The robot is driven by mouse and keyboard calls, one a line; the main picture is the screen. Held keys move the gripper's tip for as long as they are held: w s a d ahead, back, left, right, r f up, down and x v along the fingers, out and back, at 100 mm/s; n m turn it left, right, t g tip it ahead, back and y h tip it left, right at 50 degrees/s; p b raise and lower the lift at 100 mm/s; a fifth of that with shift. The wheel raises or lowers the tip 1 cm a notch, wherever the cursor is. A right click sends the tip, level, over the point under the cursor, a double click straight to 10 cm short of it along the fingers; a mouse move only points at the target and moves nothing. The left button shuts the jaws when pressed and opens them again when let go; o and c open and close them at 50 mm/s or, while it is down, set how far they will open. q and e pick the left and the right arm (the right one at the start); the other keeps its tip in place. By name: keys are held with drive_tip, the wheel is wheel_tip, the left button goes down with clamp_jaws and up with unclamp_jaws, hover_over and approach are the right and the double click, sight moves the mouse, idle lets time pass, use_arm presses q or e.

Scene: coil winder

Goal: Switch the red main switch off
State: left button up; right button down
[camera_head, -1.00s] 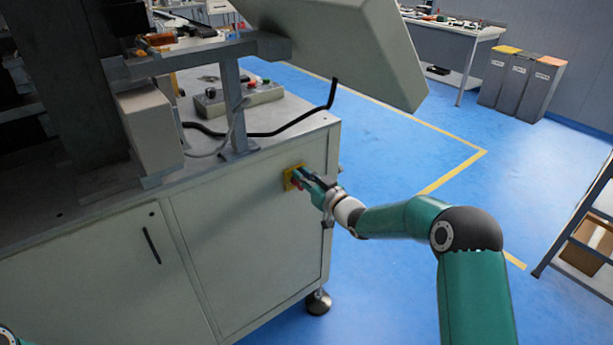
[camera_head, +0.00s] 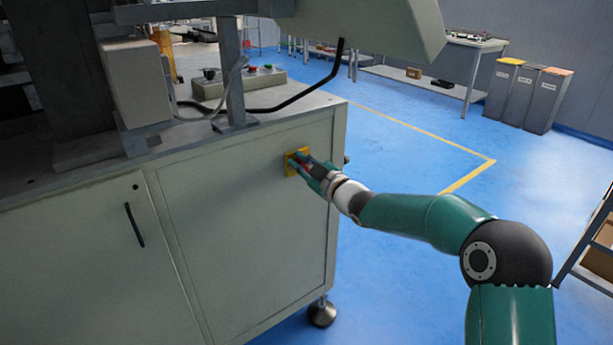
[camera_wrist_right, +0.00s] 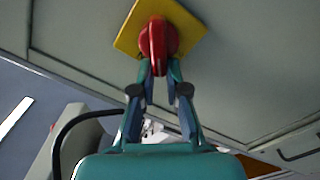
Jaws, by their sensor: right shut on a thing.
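The red main switch (camera_wrist_right: 158,38) is a round red knob with a raised grip bar on a yellow square plate (camera_wrist_right: 128,40). The plate (camera_head: 291,168) sits on the front panel of the grey machine cabinet (camera_head: 240,200), near its right edge. My right gripper (camera_wrist_right: 160,68) is shut on the switch's grip bar, its two fingertips on either side of the bar's end. In the wrist view the bar runs nearly straight up and down. In the head view my right gripper (camera_head: 303,164) covers most of the knob. My left gripper is not in view.
A control box (camera_head: 240,82) with buttons stands on the cabinet top, with a black cable (camera_head: 300,95) beside it. A grey slanted housing (camera_head: 380,30) overhangs the top. Blue floor right of the cabinet is free. Bins (camera_head: 525,95) and a shelf (camera_head: 585,240) stand further right.

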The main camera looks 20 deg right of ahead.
wheel_tip(320, 180, down, 2)
drive_tip(key=n+b, duration=0.6)
drive_tip(key=b, duration=0.1)
drive_tip(key=n+b, duration=0.3)
drive_tip(key=n, duration=0.1)
drive_tip(key=shift+s+f, duration=0.1)
drive_tip(key=shift+f, duration=0.15)
drive_tip(key=shift+r, duration=0.2)
drive_tip(key=c, duration=1.2)
unclamp_jaws()
drive_tip(key=shift+f, duration=0.15)
drive_tip(key=shift+a+n, duration=0.15)
drive_tip(key=shift+n, duration=0.15)
